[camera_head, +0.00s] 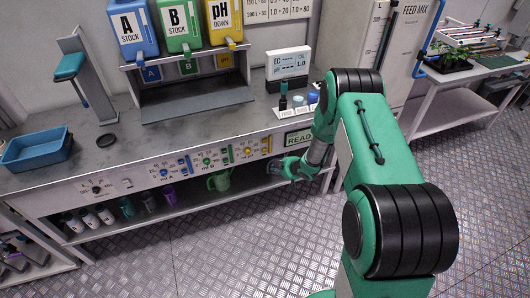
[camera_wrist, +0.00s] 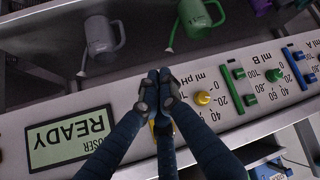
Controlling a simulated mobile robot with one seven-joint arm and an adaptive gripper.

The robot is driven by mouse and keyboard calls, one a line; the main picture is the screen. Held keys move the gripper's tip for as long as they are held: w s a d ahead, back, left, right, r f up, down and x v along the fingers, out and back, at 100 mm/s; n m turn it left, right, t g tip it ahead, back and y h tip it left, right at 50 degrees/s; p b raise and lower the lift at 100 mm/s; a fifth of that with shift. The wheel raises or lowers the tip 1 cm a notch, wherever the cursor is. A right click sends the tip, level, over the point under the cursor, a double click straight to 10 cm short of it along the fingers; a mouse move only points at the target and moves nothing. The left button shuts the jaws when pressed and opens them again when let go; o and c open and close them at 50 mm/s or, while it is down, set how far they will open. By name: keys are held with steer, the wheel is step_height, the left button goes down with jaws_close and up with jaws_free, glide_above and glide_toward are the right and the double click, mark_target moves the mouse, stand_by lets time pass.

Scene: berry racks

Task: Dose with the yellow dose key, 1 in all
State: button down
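The dosing panel (camera_head: 222,158) runs along the bench front, with blue, green and yellow controls. In the wrist view it appears upside down. A round yellow knob (camera_wrist: 203,98) sits by the pH scale, right of my fingers. Another yellow part (camera_wrist: 162,127) shows partly between my fingers; they hide most of it, and I cannot tell for sure that it is the yellow dose key. My gripper (camera_wrist: 158,80) has its fingertips together, in front of the panel. Whether they touch it is unclear. In the head view my gripper (camera_head: 284,168) is at the panel's right part. The doser display (camera_wrist: 68,139) reads READY.
A grey watering can (camera_wrist: 102,37) and a green one (camera_wrist: 195,20) stand on the shelf below the panel. The blue, green and yellow stock canisters (camera_head: 222,20) stand above the bench. A blue tray (camera_head: 38,150) lies at the left. The floor in front is clear.

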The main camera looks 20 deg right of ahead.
steer(key=w, duration=0.8)
steer(key=shift+w, duration=0.3)
steer(key=shift+w, duration=0.1)
stand_by(1.5)
steer(key=shift+w+p, duration=0.3)
steer(key=shift+w, duration=0.5)
stand_by(0.9)
steer(key=shift+s, duration=0.9)
steer(key=shift+s, duration=0.1)
steer(key=shift+s+p, duration=0.3)
steer(key=shift+s, duration=2.1)
